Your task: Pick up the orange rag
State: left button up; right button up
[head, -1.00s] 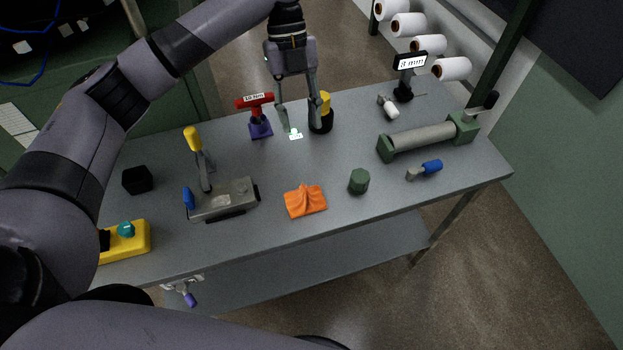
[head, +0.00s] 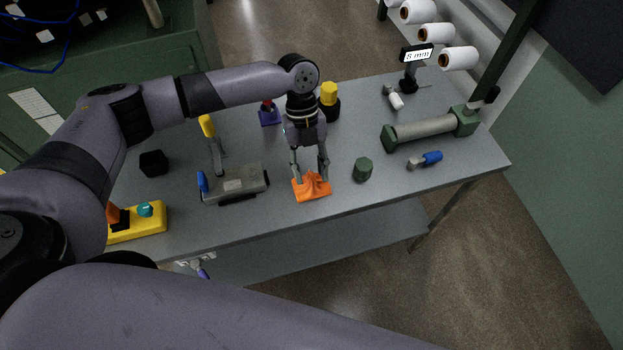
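The orange rag (head: 311,190) lies crumpled near the front edge of the grey table, with a raised fold in its middle. My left gripper (head: 311,181) points down over the rag. Its two fingers are spread, one on each side of the raised fold, with the tips at about the rag's height. Whether the fingers touch the cloth cannot be told. My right gripper is out of view.
A grey clamp device (head: 234,184) with a yellow-tipped lever stands left of the rag, and a dark green knob (head: 363,169) stands right of it. A yellow box (head: 140,222) sits at the left end. Bare grey tabletop (head: 440,182) lies at the front right.

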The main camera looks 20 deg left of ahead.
pick_arm(q)
jog(key=shift+x, duration=0.95)
grip_shut()
